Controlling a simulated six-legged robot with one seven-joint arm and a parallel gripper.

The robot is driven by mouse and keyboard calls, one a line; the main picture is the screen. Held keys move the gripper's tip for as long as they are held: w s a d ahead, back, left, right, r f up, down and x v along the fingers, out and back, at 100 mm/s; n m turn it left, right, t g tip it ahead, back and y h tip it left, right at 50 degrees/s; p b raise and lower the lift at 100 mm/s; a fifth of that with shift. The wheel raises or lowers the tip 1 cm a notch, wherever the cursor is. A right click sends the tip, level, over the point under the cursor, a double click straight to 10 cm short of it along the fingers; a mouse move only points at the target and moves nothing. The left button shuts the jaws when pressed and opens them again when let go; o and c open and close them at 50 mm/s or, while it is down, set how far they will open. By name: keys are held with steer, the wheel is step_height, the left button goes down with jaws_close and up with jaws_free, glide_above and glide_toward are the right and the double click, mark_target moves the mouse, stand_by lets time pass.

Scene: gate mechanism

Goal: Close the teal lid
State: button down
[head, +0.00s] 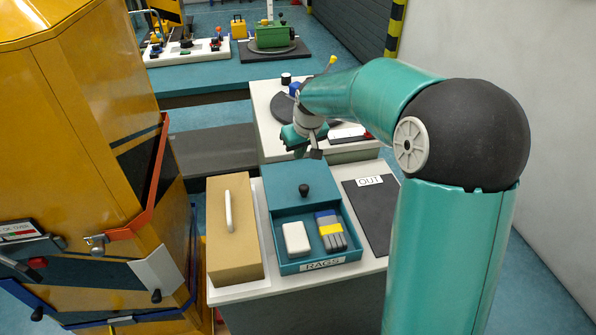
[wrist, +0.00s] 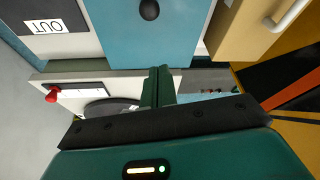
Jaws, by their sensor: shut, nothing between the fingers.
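The teal lid (head: 283,177) with a black knob (head: 304,190) lies flat over the rear part of the teal box (head: 284,268). The box's front part is open, with a white block (head: 296,239) and a blue, yellow and grey bundle (head: 330,231) inside. My gripper (head: 316,154) is shut and empty, near the lid's back edge. In the wrist view its fingertips (wrist: 160,68) point at the edge of the lid (wrist: 150,40), with the knob (wrist: 149,10) beyond. I cannot tell whether they touch the lid.
A tan box (head: 233,255) with a white handle stands close on the left. A dark mat (head: 372,215) with an OUT label lies on the right. Behind is another white table (head: 265,130) with a dark disc and small parts. A yellow cabinet (head: 75,130) stands at far left.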

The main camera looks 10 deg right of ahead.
steer(key=w+f, duration=0.1)
glide_above(297, 187)
steer(key=w, duration=0.2)
steer(key=f, duration=0.9)
steer(key=shift+a+f, duration=0.15)
steer(key=shift+a, duration=0.15)
steer(key=s, duration=0.1)
steer(key=s+d, duration=0.1)
steer(key=s, duration=0.1)
steer(key=shift+s, duration=0.45)
steer(key=shift+w, duration=0.1)
